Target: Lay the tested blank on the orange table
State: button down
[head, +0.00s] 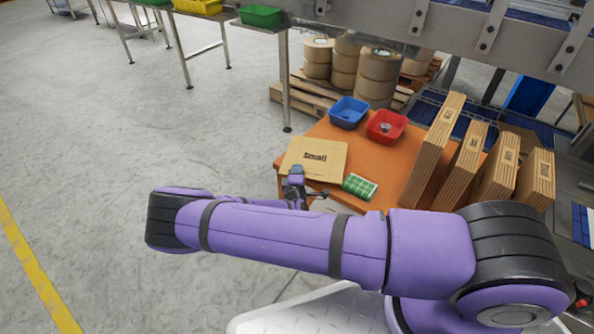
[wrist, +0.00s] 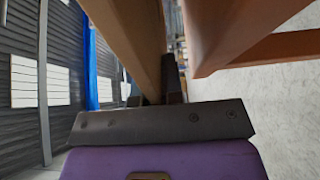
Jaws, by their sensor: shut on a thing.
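The tan cardboard blank marked "Small" (head: 318,158) is flat over the near left corner of the orange table (head: 368,157), its left part reaching past the edge. My gripper (head: 296,178) is at the blank's near edge, shut on it. In the wrist view the blank (wrist: 128,35) runs forward from my gripper (wrist: 172,80), and an orange-brown table part (wrist: 235,25) is to its right. The fingertips are partly hidden, and I cannot tell whether the blank touches the tabletop.
A green checked item (head: 360,187) lies right of my gripper. A blue bin (head: 348,112) and a red bin (head: 386,126) stand at the back. Stacks of upright blanks (head: 436,150) fill the right side. Tape rolls (head: 376,75) sit on a pallet behind.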

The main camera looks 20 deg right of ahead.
jog(key=shift+f, duration=0.3)
jog(key=c, duration=1.2)
grip_release()
jog(key=shift+c, duration=0.2)
